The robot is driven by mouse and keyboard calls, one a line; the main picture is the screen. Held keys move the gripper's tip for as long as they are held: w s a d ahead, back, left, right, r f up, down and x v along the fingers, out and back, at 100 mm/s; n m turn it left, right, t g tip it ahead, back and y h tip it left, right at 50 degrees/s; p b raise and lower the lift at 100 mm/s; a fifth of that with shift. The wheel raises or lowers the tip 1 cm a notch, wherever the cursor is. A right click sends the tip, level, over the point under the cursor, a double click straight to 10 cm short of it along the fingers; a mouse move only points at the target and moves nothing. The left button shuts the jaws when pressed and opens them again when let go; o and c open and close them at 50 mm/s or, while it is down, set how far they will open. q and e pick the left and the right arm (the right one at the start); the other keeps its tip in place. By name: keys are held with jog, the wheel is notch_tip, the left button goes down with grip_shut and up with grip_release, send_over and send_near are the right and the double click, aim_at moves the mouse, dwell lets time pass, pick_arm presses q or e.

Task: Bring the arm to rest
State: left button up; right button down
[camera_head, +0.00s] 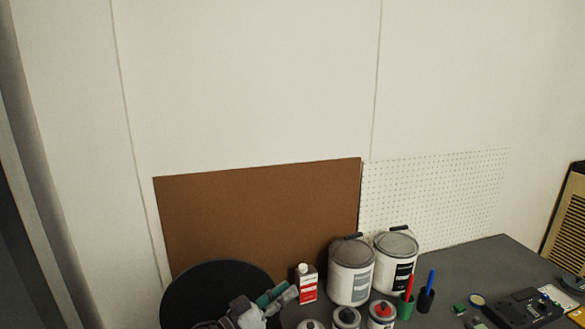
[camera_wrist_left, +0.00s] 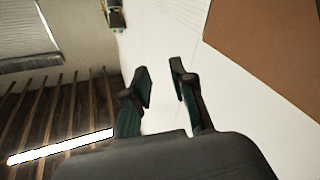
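My left gripper (camera_head: 278,295) shows at the bottom edge of the head view, in front of a black round surface and left of the paint cans. In the left wrist view its two dark green fingers (camera_wrist_left: 159,76) are apart with nothing between them. Past the fingers there is only pale wall. My left arm is mostly cut off by the bottom of the head view. My right gripper is in neither view.
A dark table (camera_head: 455,265) holds two large paint cans (camera_head: 350,272) (camera_head: 396,262), a red-and-white bottle (camera_head: 307,283), small cans (camera_head: 346,317), pen cups (camera_head: 426,300) and a black device (camera_head: 523,308). A brown board (camera_head: 255,215) and white pegboard (camera_head: 435,195) stand behind.

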pick_arm(q)
jog(key=s+a+f+n+g+y, duration=0.1)
jog(key=s+a+f+n+y, duration=0.2)
jog(key=s+a+f+y, duration=0.4)
jog(key=s+a+f+n+g+y, duration=0.1)
jog(key=s+a+f+n+y, duration=0.25)
jog(key=s+f+y, duration=0.45)
jog(key=s+a+f+m+g, duration=0.1)
jog(key=s+a+g, duration=0.3)
jog(key=s, duration=0.7)
jog(key=s+a+f+m+g, duration=0.1)
jog(key=s+a+m+g, duration=0.2)
jog(key=s, duration=0.9)
notch_tip(320, 180, down, 31)
jog(key=n+g+b, duration=0.1)
jog(key=b, duration=0.5)
jog(key=s+a+f+b, duration=0.2)
jog(key=s+f, duration=0.6)
jog(key=f, duration=0.2)
jog(key=s+a+f+g+b, duration=0.1)
jog(key=s+a+f+b, duration=0.1)
jog(key=s+f, duration=0.7)
notch_tip(320, 180, down, 2)
jog(key=shift+s+f, duration=0.1)
jog(key=shift+s, duration=0.05)
